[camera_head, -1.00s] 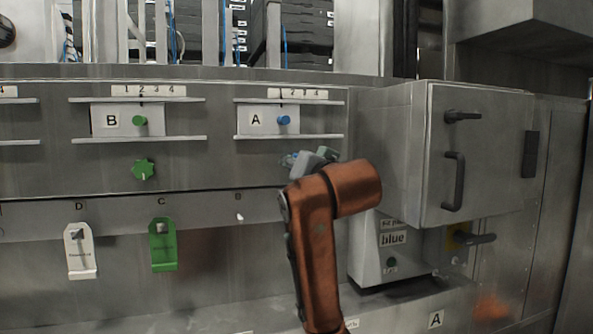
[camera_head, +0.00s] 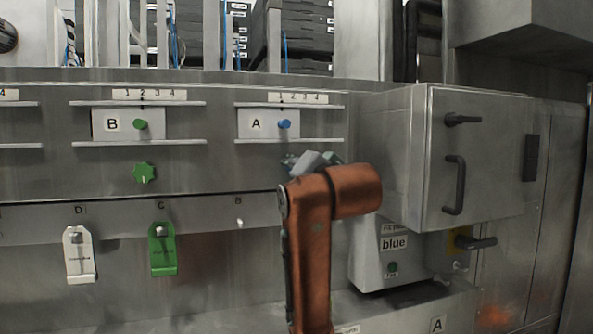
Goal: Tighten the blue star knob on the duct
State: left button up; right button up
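The blue star knob is hidden in the head view behind a gripper, at the place below plate A (camera_head: 257,124). One orange-brown arm of mine reaches up from below, and its gripper (camera_head: 299,160) is at the duct (camera_head: 220,168) face there. Only part of the gripper shows past the arm, so I cannot tell whether it is open or shut, or whether it touches the knob. The arm enters from the bottom right of centre and seems to be my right arm. My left gripper is not in view. A small blue knob (camera_head: 285,124) sits on plate A.
A green star knob (camera_head: 144,173) sits below plate B (camera_head: 113,125). White tag D (camera_head: 79,255) and green tag C (camera_head: 163,252) hang below. A grey box labelled blue (camera_head: 393,262) and a cabinet door with black handles (camera_head: 455,185) stand at the right.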

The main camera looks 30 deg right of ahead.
jog(key=o, duration=1.2)
jog(key=shift+c, duration=0.2)
jog(key=v, duration=1.2)
jog(key=shift+f, duration=0.1)
